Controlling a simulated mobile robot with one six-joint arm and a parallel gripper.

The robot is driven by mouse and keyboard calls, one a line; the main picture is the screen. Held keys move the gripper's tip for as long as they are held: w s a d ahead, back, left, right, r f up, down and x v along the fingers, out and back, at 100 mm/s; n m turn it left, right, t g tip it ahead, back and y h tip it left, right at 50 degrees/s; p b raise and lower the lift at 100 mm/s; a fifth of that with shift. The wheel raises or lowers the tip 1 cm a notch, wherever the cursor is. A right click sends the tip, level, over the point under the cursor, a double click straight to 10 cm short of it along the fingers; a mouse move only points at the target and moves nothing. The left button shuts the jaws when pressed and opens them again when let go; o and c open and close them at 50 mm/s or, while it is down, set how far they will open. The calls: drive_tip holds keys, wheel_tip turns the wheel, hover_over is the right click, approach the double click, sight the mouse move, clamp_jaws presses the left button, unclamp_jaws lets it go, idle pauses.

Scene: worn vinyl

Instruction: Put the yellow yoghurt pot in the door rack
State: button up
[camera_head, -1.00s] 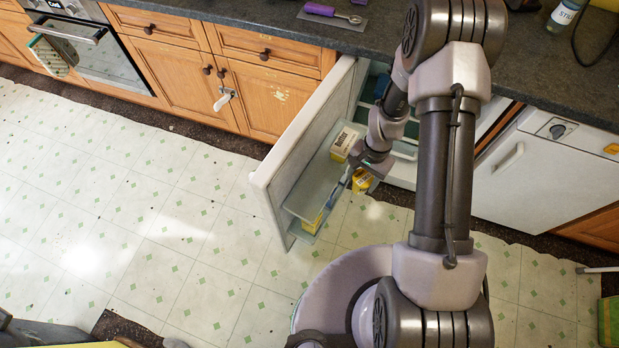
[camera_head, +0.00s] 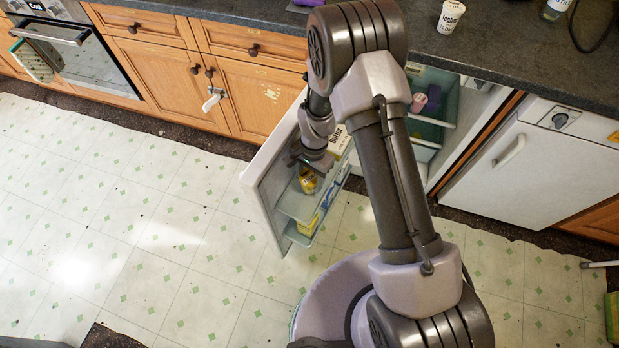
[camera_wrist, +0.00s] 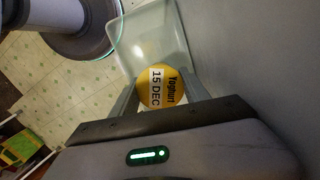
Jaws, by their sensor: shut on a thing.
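The yellow yoghurt pot (camera_head: 308,181) is between the fingers of my gripper (camera_head: 306,168). In the wrist view my gripper (camera_wrist: 160,98) is shut on the pot (camera_wrist: 160,80), with its lid reading "Yoghurt 15 DEC" facing the camera. The fridge door (camera_head: 263,165) stands open. The pot is at the outer end of the door's upper clear rack (camera_head: 294,206), over or inside it; I cannot tell if it touches the rack floor. The rack (camera_wrist: 150,35) also shows in the wrist view, just beyond the pot.
A butter carton (camera_head: 340,143) stands farther in along the door, partly hidden by my arm. A lower door rack (camera_head: 300,238) holds a yellow item (camera_head: 308,223). The open fridge (camera_head: 432,110) is to the right. A white yoghurt pot (camera_head: 451,16) stands on the worktop.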

drive_tip(key=shift+f, duration=0.15)
drive_tip(key=o, duration=1.5)
drive_tip(key=shift+o, duration=0.2)
wheel_tip(320, 180, up, 12)
drive_tip(key=w+p, duration=0.1)
drive_tip(key=p, duration=0.4)
drive_tip(key=shift+d, duration=0.45)
drive_tip(key=shift+w, duration=0.1)
